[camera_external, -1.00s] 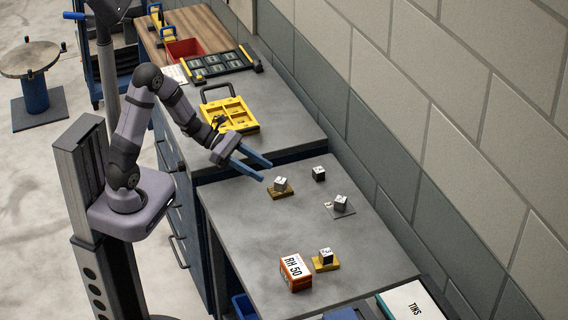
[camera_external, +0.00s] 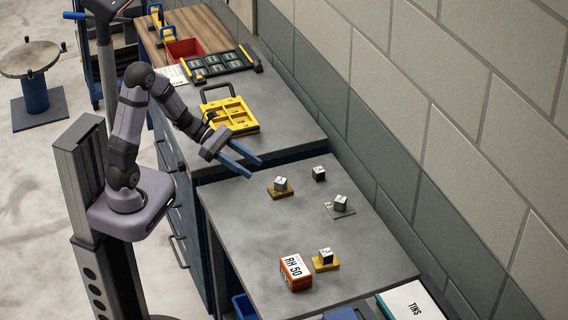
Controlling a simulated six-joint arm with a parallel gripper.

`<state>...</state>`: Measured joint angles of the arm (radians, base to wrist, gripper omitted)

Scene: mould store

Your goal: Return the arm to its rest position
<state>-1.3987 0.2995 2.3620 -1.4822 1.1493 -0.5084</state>
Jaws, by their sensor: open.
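My gripper (camera_external: 256,169) is open, with its two blue fingers apart and nothing between them. It is in the air above the left rear part of the grey table, to the left of a small light cube (camera_external: 281,183) on a brass-coloured plate (camera_external: 279,193). My arm reaches out bent from its column at the left of the picture.
A yellow case (camera_external: 232,112) lies open on the bench behind.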

